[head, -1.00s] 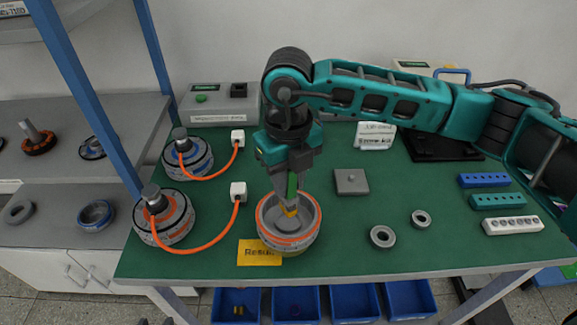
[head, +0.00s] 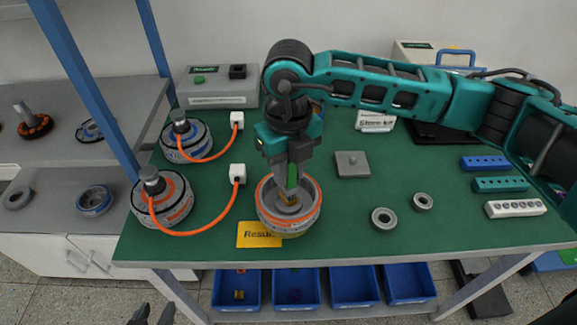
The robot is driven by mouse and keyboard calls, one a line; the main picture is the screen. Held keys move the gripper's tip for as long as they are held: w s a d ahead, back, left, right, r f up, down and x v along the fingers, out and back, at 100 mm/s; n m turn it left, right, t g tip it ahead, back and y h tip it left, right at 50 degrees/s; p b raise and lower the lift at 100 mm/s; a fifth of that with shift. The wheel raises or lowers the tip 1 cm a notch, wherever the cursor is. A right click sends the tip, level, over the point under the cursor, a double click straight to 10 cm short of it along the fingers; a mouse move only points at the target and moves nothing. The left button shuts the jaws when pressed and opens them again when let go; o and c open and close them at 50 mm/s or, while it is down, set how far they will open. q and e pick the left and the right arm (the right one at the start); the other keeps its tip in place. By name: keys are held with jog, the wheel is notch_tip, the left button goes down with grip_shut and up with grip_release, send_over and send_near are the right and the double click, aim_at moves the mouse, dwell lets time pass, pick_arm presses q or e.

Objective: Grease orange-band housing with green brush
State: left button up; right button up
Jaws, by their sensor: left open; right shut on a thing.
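The orange-band housing (head: 267,213) is an open round grey cup with an orange ring, standing on the green table mat beside the yellow label. My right gripper (head: 291,186) points down over it, shut on the green brush (head: 292,173). The brush's yellowish tip is inside the housing, near its middle; whether it touches the floor of the cup I cannot tell. The fingers hide part of the brush. My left gripper (head: 152,316) shows at the bottom edge, open and empty, in front of the table and well away from the housing.
Two motors with orange cables, one orange-banded (head: 162,200) and one blue-banded (head: 187,140), stand left of the housing. Two grey rings (head: 383,218) and a grey block (head: 352,164) lie to the right. A blue post (head: 92,90) rises at the left. Blue bins (head: 236,290) sit below.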

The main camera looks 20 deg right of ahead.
jog(key=shift+f+b, duration=0.55)
jog(key=shift+f, duration=0.05)
dwell(0.3)
jog(key=shift+f+n+b, duration=0.1)
jog(key=shift+n+b, duration=0.75)
jog(key=shift+n, duration=0.35)
jog(key=shift+n+b, duration=0.35)
jog(key=shift+n, duration=0.45)
jog(key=m, duration=0.7)
jog(key=shift+m, duration=0.4)
